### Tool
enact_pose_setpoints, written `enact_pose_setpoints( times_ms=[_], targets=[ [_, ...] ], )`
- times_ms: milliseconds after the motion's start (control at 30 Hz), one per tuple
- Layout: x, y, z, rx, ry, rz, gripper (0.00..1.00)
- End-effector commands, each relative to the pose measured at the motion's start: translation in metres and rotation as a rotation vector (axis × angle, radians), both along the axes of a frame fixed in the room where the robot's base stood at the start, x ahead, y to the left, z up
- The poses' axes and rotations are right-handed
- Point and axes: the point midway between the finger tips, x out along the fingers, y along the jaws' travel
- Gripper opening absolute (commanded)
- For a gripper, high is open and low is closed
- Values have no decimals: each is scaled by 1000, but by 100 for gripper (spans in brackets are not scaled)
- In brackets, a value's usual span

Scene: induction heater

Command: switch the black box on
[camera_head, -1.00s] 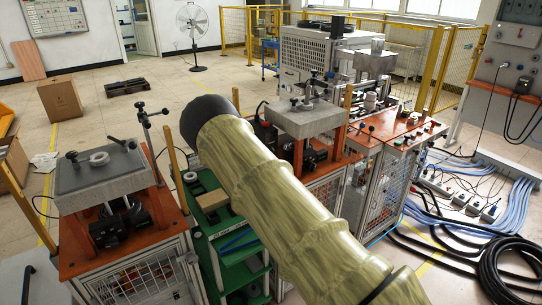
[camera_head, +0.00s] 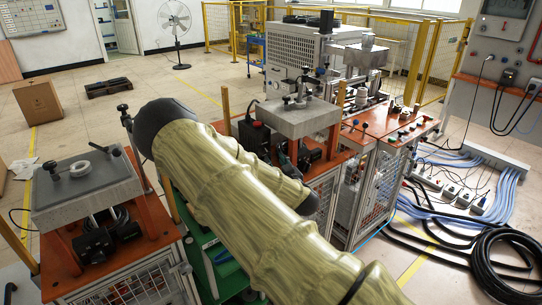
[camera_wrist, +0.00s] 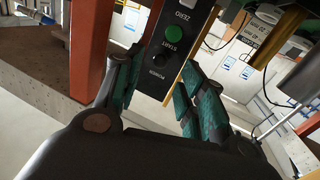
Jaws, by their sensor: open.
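The black box (camera_wrist: 159,66) shows in the wrist view, tilted in the picture. Its face has white lettering reading ZERO, START and POWER, and a round green button (camera_wrist: 173,33). My gripper (camera_wrist: 158,72) is open, with one teal-padded finger left of the box's lower end and the other right of it. I cannot tell whether either finger touches the box. Dark units stand below the grey top of the middle station, partly behind my arm; I cannot tell which one is this box.
An orange-brown post (camera_wrist: 88,50) stands close beside the left finger. In the head view, a left station (camera_head: 85,188) and a middle station (camera_head: 297,117) flank my arm. Black cables (camera_head: 500,262) lie on the floor at right. Open floor lies at the back left.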

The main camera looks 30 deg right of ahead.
Motion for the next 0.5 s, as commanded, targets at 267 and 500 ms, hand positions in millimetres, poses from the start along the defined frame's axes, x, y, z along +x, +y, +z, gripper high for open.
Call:
enact_pose_setpoints(
  times_ms=[267, 500],
  targets=[
    [35, -5, 1, -1, -1, 3, 40],
    [43, -6, 0, 0, 0, 1, 40]
  ],
)
